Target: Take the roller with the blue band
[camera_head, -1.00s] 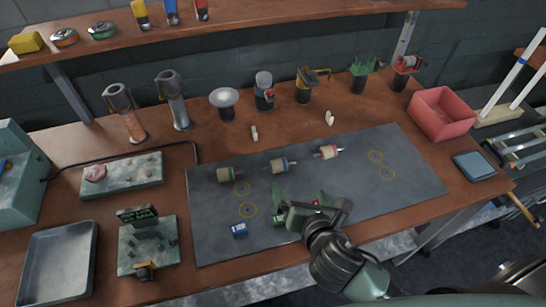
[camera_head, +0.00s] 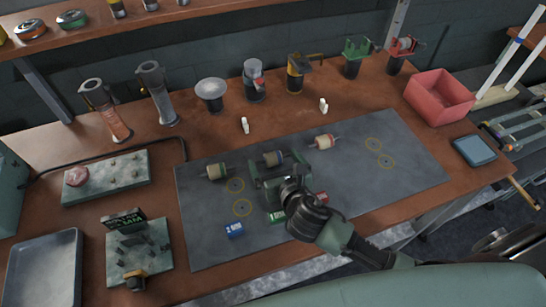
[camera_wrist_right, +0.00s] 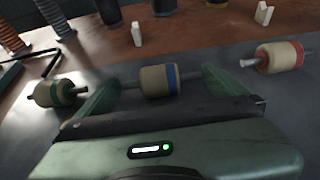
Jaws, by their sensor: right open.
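The roller with the blue band (camera_head: 272,159) lies on the grey mat (camera_head: 400,190), between two other rollers. It also shows in the right wrist view (camera_wrist_right: 158,81), a tan cylinder with a blue ring and a metal pin at each end. My right gripper (camera_head: 270,172) is open over the mat, just in front of this roller. In the right wrist view its green fingers (camera_wrist_right: 160,90) stand to either side of the roller, which appears between them. Contact cannot be told. My left gripper is not in view.
A green-banded roller (camera_head: 215,171) lies to the left and a red-banded roller (camera_head: 323,142) to the right. A blue box (camera_head: 234,230) lies on the near mat. A red bin (camera_head: 440,95) stands at the back right. The mat's right part is clear.

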